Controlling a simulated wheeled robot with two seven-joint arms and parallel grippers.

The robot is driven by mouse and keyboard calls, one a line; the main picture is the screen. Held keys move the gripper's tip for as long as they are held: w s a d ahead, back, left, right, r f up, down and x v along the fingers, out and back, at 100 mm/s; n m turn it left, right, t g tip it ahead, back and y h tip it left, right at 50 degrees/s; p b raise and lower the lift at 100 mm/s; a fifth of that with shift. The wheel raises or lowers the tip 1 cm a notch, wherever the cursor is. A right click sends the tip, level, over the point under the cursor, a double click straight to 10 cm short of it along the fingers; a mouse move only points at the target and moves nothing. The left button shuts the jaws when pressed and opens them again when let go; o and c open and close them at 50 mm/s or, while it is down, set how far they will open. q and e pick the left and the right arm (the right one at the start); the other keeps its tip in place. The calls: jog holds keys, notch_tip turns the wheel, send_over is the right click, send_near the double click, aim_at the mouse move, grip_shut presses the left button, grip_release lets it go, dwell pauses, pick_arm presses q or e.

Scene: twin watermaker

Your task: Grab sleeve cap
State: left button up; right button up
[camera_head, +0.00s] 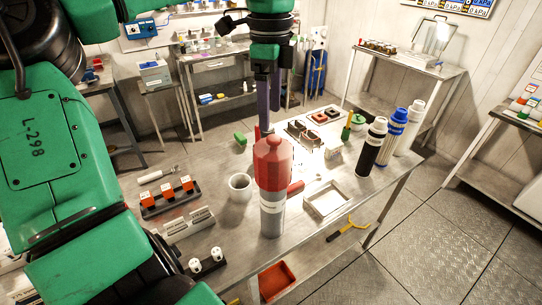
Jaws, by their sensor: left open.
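A red faceted cap (273,165) sits on top of an upright grey and white cylinder (272,215) near the middle of the metal table. I take this red piece as the sleeve cap. My left gripper (267,115) points down just above and behind the cap's top knob in the head view. Its dark fingers look apart and hold nothing that I can see. The lower finger end is partly hidden by the cap, so I cannot tell whether they touch. My right gripper is not in view.
A white mug (241,187) stands just left of the cylinder, and an open tray (327,200) lies to its right. Tall black (372,148), blue (391,136) and white (411,127) bottles stand at the table's right.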

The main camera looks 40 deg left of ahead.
aim_at(274, 137)
pick_arm(q)
jog(key=f+p, duration=0.1)
jog(key=f, duration=0.1)
jog(key=w+f+p, duration=0.1)
jog(key=f, duration=0.1)
jog(key=f+p, duration=0.1)
jog(key=shift+w+f, duration=0.4)
jog(key=shift+s+f, duration=0.15)
jog(key=shift+f, duration=0.1)
jog(key=shift+s, duration=0.25)
jog(key=shift+c, duration=0.4)
jog(key=c, duration=0.5)
jog(key=shift+w, duration=0.2)
grip_shut()
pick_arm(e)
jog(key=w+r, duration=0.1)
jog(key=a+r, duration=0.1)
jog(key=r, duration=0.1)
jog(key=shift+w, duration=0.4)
